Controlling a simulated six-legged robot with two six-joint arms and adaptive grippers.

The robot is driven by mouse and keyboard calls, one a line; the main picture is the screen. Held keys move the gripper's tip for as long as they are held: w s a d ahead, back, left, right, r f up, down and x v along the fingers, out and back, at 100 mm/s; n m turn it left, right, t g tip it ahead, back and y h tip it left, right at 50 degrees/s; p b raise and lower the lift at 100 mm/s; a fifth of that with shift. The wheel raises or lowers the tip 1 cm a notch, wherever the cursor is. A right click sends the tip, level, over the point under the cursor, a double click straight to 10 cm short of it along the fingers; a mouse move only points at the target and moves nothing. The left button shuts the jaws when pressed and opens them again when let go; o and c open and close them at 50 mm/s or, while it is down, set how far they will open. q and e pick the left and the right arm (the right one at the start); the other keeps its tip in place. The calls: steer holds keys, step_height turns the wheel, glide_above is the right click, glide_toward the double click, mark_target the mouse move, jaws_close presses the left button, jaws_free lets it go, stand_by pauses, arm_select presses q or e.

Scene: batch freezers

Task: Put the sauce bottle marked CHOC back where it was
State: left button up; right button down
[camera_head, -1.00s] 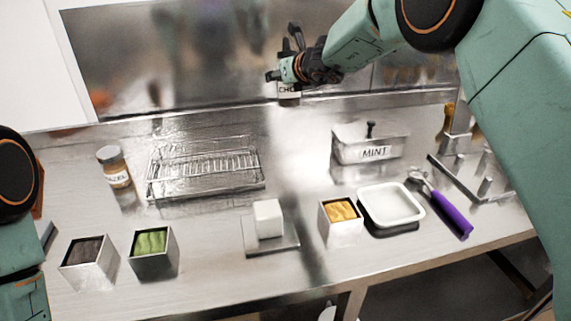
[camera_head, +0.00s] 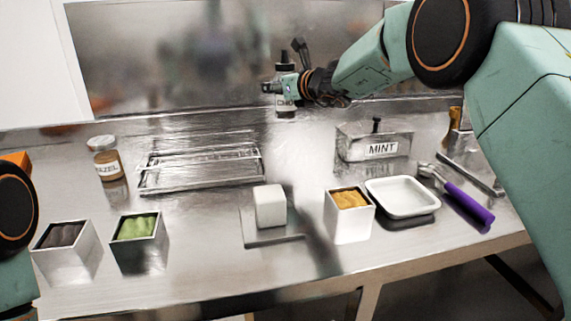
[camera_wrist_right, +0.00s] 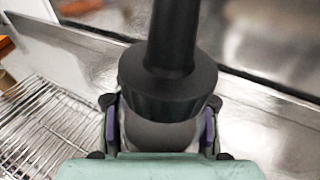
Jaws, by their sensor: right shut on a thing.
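The CHOC sauce bottle (camera_head: 286,103) has a dark cap and a white label, partly hidden by my gripper. My right gripper (camera_head: 284,88) is shut on it and holds it upright, near the back wall above the bench, right of the wire rack. In the right wrist view the bottle's black cap and nozzle (camera_wrist_right: 168,85) fill the middle, with the fingers of my right gripper (camera_wrist_right: 160,132) on both sides of its body. I cannot tell whether its base touches the bench. My left gripper is not in view; only part of my left arm shows at the left edge.
A wire rack (camera_head: 200,168) and a HAZEL jar (camera_head: 106,160) stand left. Bench between rack and MINT is clear.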

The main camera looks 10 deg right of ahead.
steer(key=shift+y, duration=0.3)
step_height(320, 180, down, 9)
steer(key=b, duration=0.2)
steer(key=shift+f+b, duration=0.2)
steer(key=shift+b, duration=0.2)
steer(key=shift+w+d+f, duration=0.15)
steer(key=shift+s+f+b, duration=0.1)
steer(key=shift+s+b, duration=0.1)
steer(key=shift+b, duration=0.15)
steer(key=c, duration=1.1)
jaws_free()
steer(key=shift+w+f, duration=0.15)
steer(key=o, duration=0.5)
